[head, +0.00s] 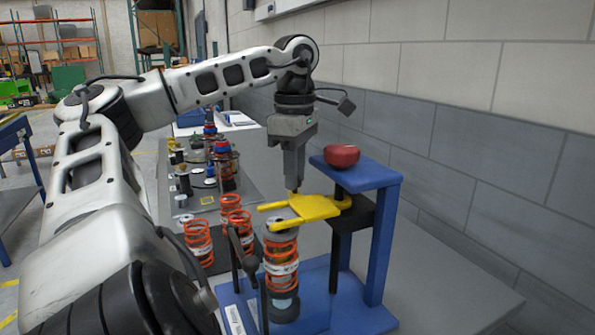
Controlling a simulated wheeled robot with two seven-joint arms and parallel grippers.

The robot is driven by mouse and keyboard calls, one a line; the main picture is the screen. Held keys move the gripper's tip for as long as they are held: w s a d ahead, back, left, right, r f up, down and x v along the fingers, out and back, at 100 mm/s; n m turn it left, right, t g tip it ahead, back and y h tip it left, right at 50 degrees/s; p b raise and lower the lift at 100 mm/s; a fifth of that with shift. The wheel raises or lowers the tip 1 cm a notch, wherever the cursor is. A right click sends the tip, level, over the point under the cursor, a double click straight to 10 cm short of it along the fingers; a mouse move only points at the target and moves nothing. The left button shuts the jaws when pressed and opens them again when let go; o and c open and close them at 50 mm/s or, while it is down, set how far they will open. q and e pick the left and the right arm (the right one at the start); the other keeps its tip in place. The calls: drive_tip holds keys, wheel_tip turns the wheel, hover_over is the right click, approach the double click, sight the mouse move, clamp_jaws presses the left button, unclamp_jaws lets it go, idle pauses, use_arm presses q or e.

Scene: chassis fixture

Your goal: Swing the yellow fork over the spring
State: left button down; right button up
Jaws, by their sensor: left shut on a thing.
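The yellow fork (309,207) is a flat plate with prongs pointing left, carried on the dark post of the blue fixture. My left gripper (293,190) points straight down and is shut on the yellow fork near its upper edge. The orange spring (281,262) stands upright on a grey shock absorber in the blue fixture (345,310). The fork's prongs lie across the top of this spring in the picture; I cannot tell whether they touch it. My right gripper is not in view.
A red rounded object (342,156) sits on the fixture's blue top plate (370,175). More orange springs (198,240) stand on a dark mat to the left. Several small parts stand farther back on the grey bench. A grey wall (450,150) runs along the right.

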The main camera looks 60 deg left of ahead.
use_arm(q)
drive_tip(key=c, duration=1.2)
unclamp_jaws()
drive_tip(key=shift+c, duration=0.2)
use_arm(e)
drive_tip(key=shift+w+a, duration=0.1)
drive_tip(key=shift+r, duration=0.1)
use_arm(q)
drive_tip(key=shift+r, duration=0.3)
wheel_tip(320, 180, up, 15)
drive_tip(key=p, duration=0.3)
drive_tip(key=shift+r, duration=0.2)
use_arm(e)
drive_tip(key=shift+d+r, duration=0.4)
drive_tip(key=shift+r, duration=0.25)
